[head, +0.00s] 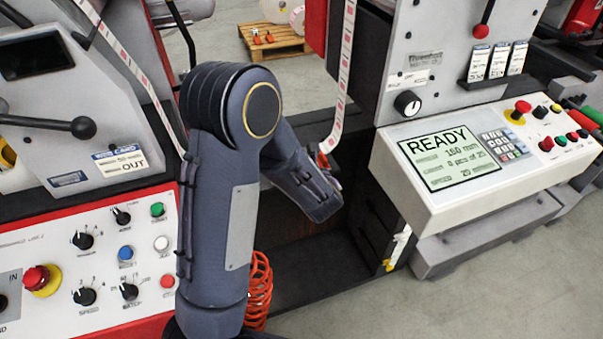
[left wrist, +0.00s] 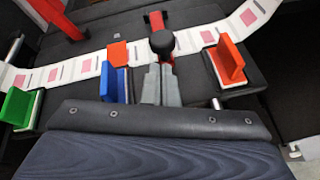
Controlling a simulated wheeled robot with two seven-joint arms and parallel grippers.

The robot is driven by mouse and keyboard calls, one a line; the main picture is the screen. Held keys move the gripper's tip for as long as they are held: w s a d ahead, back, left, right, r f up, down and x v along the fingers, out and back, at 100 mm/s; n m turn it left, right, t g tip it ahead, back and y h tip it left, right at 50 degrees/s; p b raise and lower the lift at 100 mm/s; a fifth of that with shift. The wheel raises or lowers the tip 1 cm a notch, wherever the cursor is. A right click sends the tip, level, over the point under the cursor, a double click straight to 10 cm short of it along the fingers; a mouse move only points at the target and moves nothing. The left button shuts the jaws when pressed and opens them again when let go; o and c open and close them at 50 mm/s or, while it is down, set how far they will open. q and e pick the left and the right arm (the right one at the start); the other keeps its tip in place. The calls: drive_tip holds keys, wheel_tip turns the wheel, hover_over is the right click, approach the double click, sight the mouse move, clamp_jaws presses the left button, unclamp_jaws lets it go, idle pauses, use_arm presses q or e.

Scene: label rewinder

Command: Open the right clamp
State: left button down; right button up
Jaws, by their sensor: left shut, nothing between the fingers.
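In the left wrist view, an orange upright paddle on a pale base, apparently the right clamp (left wrist: 229,62), stands at the right beside the label web (left wrist: 88,66). A blue paddle (left wrist: 115,84) stands left of my fingers and a green paddle (left wrist: 15,106) at the far left. My left gripper (left wrist: 160,82) is shut and empty, its grey fingertips just below a black knob (left wrist: 162,42) on a red lever, between the blue and orange paddles. I cannot tell whether they touch the knob. In the head view my left forearm hides the fingers. My right gripper is out of view.
A flat orange piece (left wrist: 118,54) lies by the web. In the head view, the button panel (head: 100,260) is left of my arm and the console reading READY (head: 450,160) is right. An orange coiled hose (head: 259,290) hangs below. Open floor (head: 400,310) shows at the bottom right.

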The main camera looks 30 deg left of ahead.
use_arm(q)
drive_tip(key=shift+w+a+f, duration=0.2)
drive_tip(key=shift+w+a, duration=0.1)
